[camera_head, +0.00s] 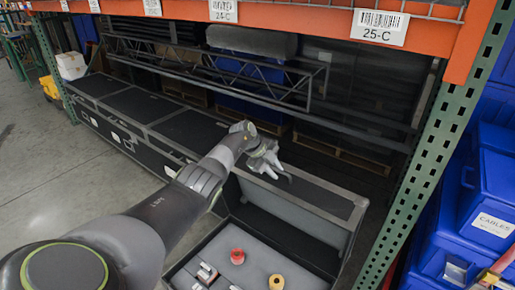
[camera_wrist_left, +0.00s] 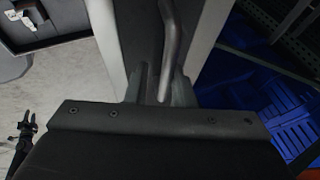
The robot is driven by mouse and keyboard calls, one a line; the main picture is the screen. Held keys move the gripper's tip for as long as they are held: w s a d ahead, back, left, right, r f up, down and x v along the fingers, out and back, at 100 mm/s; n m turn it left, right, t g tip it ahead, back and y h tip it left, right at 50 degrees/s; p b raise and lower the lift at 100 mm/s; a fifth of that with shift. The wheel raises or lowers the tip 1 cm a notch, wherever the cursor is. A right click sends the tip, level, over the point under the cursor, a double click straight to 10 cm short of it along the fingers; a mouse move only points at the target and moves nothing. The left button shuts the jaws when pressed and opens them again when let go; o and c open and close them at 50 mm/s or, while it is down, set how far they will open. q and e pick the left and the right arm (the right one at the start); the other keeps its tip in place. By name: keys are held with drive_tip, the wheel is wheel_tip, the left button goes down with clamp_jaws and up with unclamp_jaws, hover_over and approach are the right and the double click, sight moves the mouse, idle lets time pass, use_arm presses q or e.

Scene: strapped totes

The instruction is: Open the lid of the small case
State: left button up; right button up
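The small case (camera_head: 180,275) stands open at the bottom middle of the head view. Its lid (camera_head: 275,218) is raised at the far side, with the grey inner face toward me and a dark, metal-edged panel on top. My left gripper (camera_head: 284,176) is at the lid's dark top panel, near its left end. In the left wrist view, the gripper's fingers (camera_wrist_left: 160,90) overlap a dark strip between pale metal edges. Whether they grip or only touch it is unclear.
A red roll (camera_head: 237,256) and a yellow roll (camera_head: 277,282) sit in the case's grey foam. Large black cases (camera_head: 135,105) line the left. An orange rack beam (camera_head: 440,35) and green post (camera_head: 420,180) bound the space. Blue totes (camera_head: 490,185) stand at right.

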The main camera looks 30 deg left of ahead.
use_arm(q)
drive_tip(key=v, duration=0.5)
drive_tip(key=shift+s+a, duration=0.2)
drive_tip(key=shift+a, duration=0.05)
drive_tip(key=b+v, duration=0.2)
drive_tip(key=v, duration=0.8)
drive_tip(key=shift+r, duration=0.45)
drive_tip(key=shift+s, duration=0.1)
